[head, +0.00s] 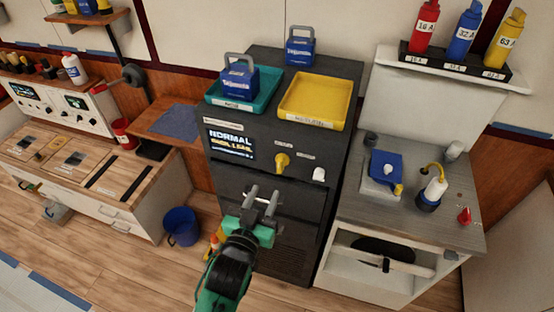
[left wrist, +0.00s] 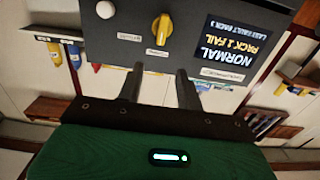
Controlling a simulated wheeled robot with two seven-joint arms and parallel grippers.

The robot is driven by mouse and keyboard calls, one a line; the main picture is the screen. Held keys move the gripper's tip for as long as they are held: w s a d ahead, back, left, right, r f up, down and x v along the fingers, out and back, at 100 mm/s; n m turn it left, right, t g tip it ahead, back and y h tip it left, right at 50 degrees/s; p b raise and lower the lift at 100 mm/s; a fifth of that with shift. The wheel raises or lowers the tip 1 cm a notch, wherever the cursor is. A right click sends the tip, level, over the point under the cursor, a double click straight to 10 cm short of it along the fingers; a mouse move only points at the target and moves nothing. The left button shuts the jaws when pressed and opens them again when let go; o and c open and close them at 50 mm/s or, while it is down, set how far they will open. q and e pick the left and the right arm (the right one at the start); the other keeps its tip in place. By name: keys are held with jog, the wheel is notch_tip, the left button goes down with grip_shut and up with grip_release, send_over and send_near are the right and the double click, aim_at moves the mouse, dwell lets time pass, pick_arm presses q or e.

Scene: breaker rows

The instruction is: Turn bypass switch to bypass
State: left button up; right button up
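The yellow rotary switch (head: 283,162) is on the dark cabinet's upper front, right of a screen (head: 231,142) that reads NORMAL. In the left wrist view the switch (left wrist: 162,28) shows upside down with its grip roughly vertical, and the screen (left wrist: 232,50) also reads PACK 1 FAIL. The labels by the switch are too small to read. My left gripper (head: 262,194) is open and empty, in front of the cabinet and below the switch, apart from it. Its two fingers also show in the left wrist view (left wrist: 159,80). My right gripper is not in view.
A white knob (head: 319,174) is right of the switch. Teal (head: 213,99) and yellow (head: 342,104) trays sit on the cabinet top, with a blue padlock-shaped pack (head: 240,79) in the teal one. A grey counter (head: 440,230) stands at right, a blue bucket (head: 181,227) at left.

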aim_at(279, 162)
pick_arm(q)
jog(key=p+x, duration=0.3)
jog(key=x, duration=0.8)
jog(key=shift+w+d+f, duration=0.1)
jog(key=shift+w, duration=0.2)
jog(key=shift+c, duration=0.5)
grip_shut()
